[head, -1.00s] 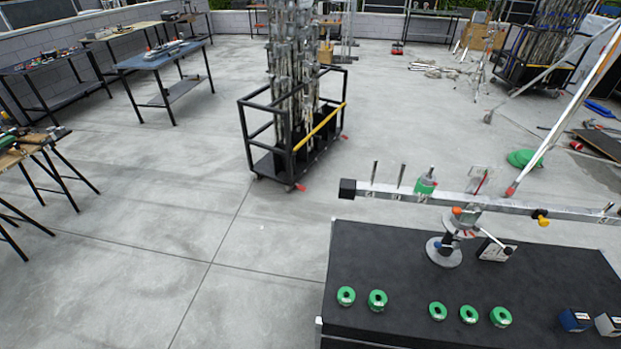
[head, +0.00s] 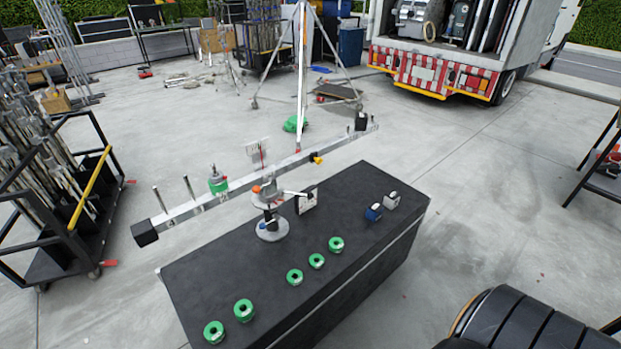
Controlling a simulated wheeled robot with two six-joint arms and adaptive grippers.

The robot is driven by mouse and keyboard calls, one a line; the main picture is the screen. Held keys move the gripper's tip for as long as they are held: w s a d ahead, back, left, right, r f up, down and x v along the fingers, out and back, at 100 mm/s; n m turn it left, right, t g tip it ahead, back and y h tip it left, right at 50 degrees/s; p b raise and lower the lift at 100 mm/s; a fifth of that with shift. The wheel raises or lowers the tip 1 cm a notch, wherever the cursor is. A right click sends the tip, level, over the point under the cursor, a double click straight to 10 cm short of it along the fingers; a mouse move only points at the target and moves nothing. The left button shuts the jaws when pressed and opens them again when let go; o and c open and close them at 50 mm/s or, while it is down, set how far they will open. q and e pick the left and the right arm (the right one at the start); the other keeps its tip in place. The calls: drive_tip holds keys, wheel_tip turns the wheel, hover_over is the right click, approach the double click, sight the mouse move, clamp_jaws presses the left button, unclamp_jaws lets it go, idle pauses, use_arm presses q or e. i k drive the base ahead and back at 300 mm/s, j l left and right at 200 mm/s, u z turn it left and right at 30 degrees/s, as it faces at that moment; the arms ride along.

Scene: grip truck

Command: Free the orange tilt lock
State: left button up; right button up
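The orange tilt lock (head: 257,189) is a small orange knob on the head of a stand, just under a long silver beam (head: 265,172). The stand's round grey base (head: 271,231) rests on a black-topped bench (head: 345,205). A short light lever (head: 295,193) sticks out to the right of the head. The beam slants up to the right, with a black block (head: 145,233) at its near left end. Upright pins and a green weight (head: 218,183) stand on its left half. Neither of my grippers is in view.
Several green discs (head: 295,277) lie along the bench's front side. A blue block (head: 374,212) and a grey block (head: 392,201) sit at its right. A black cart (head: 62,262) stands left, a tripod (head: 301,75) and truck (head: 455,75) behind.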

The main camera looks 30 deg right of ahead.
sight(255, 189)
drive_tip(key=z, duration=0.7)
